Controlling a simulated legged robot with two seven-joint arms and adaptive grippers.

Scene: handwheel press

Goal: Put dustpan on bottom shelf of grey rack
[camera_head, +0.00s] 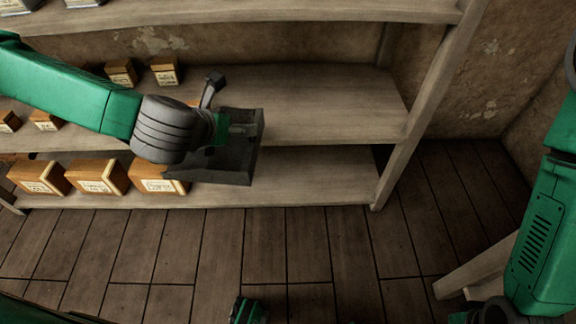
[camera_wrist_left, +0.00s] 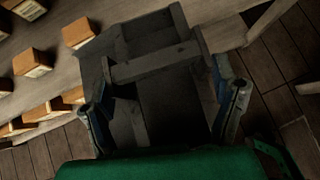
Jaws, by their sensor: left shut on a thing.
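The dark grey dustpan (camera_head: 232,168) is held in front of the grey wooden rack, its pan overlapping the middle and bottom shelves in the head view. My left gripper (camera_head: 226,128) is shut on the dustpan and partly hidden by my wrist. In the left wrist view the dustpan (camera_wrist_left: 168,95) fills the middle, between the two fingers of the left gripper (camera_wrist_left: 165,112). The rack's bottom shelf (camera_head: 310,178) has a bare stretch right of the dustpan.
Several cardboard boxes (camera_head: 97,177) stand on the bottom shelf left of the dustpan. More boxes (camera_head: 121,72) stand on the shelf above. The rack's right post (camera_head: 408,150) bounds the shelves. A wooden piece (camera_head: 475,272) stands at the lower right. Plank floor in front is mostly clear.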

